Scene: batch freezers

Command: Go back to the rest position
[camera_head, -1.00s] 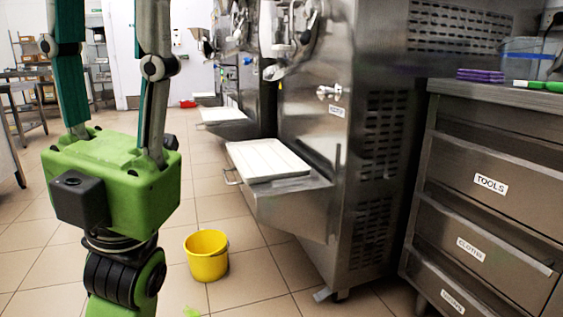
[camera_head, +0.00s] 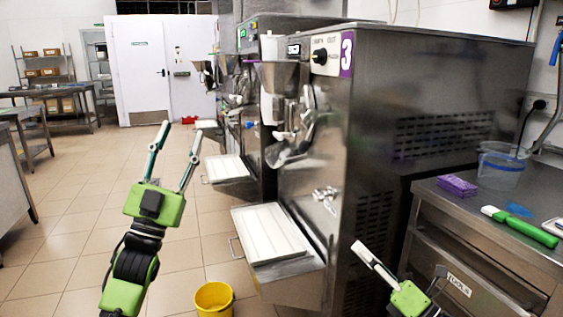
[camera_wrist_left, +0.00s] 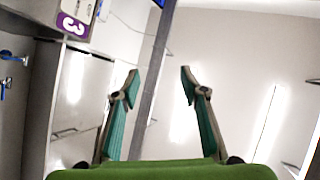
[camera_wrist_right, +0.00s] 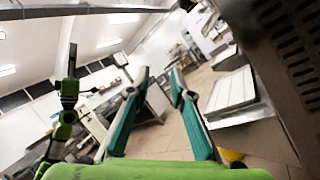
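My left gripper (camera_head: 181,128) is in the left half of the head view, over the floor, with its fingers pointing up and away. In the left wrist view its two fingers (camera_wrist_left: 160,73) stand well apart with nothing between them. My right gripper (camera_head: 398,262) is at the lower right of the head view, in front of the machine marked 3 and beside the counter. In the right wrist view its fingertips (camera_wrist_right: 159,73) are apart, with a narrower gap and nothing held. My left arm also shows at the left of that view.
The steel freezer marked 3 (camera_head: 420,80) stands right of centre, with a white tray (camera_head: 268,232) on its front shelf. A yellow bucket (camera_head: 214,298) is on the floor. A counter (camera_head: 440,192) at right holds a purple sponge (camera_head: 457,185) and a green-handled tool (camera_head: 520,227).

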